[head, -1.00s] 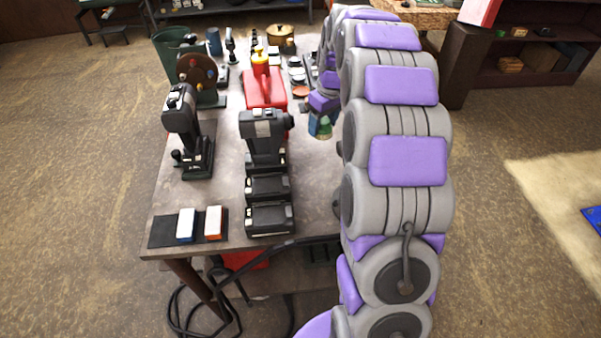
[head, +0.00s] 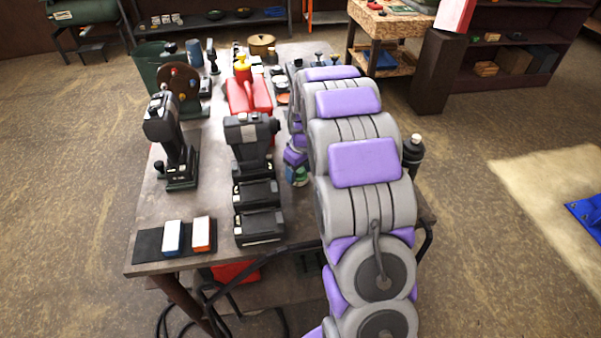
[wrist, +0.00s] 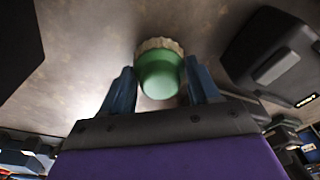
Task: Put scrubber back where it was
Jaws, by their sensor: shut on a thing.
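The scrubber (wrist: 160,76) has a green rounded knob and a pale bristle end. It sits between the two blue fingers of my gripper (wrist: 158,64) in the wrist view, with the fingers shut on it. In the head view the scrubber (head: 302,176) is a small green patch under my gripper (head: 297,168), just right of the black batteries. It is over the grey table top (head: 205,205). I cannot tell whether its bristles touch the table.
Black batteries (head: 258,227) and a black tool (head: 250,140) stand left of my gripper. A red can (head: 250,95) is behind them. A black mat with a blue-white block (head: 172,237) and an orange-white block (head: 202,234) lies front left. A dark bottle (head: 413,155) shows right of my arm.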

